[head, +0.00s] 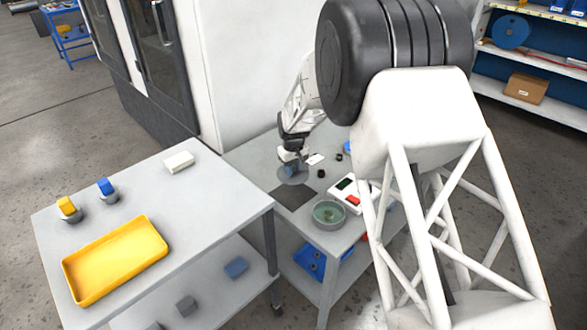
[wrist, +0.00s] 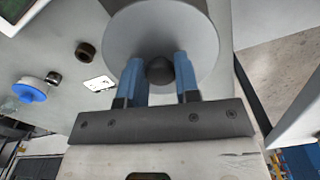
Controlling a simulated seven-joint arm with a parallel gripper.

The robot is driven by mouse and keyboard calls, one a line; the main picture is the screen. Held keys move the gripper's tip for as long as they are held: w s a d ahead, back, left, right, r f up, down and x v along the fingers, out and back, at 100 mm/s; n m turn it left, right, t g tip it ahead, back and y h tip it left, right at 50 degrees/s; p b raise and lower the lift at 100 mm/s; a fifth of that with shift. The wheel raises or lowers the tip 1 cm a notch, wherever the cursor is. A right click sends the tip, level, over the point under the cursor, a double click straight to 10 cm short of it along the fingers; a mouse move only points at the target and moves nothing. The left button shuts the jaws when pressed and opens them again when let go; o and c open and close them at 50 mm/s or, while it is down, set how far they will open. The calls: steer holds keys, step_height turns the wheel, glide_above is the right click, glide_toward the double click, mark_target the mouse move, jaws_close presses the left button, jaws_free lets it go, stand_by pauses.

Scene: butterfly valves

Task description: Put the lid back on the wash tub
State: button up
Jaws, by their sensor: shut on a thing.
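The lid is a round grey disc (head: 292,175) with a dark knob. In the wrist view, the lid (wrist: 160,28) fills the top middle. My gripper (head: 291,166) has its blue fingers on either side of the knob (wrist: 160,71) and is shut on it. I cannot tell whether the lid is clear of the table. The wash tub (head: 329,213) appears to be the round grey bowl with greenish contents, open at the top. It stands near the front edge of the grey table, to the lower right of the lid and apart from it.
A dark square mat (head: 295,196) lies left of the tub. A white device (head: 350,192) with a red part stands close behind it. A white card (head: 315,159) and dark ring (head: 321,174) lie nearby. The left table holds a yellow tray (head: 115,259) and two handled valves.

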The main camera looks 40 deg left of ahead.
steer(key=shift+w+d, duration=0.1)
steer(key=shift+d, duration=0.45)
steer(key=d+f, duration=0.1)
steer(key=d, duration=1.5)
steer(key=shift+d+f, duration=0.2)
steer(key=shift+f, duration=0.15)
steer(key=shift+f, duration=2.05)
steer(key=shift+f, duration=0.15)
stand_by(0.4)
steer(key=o, duration=1.5)
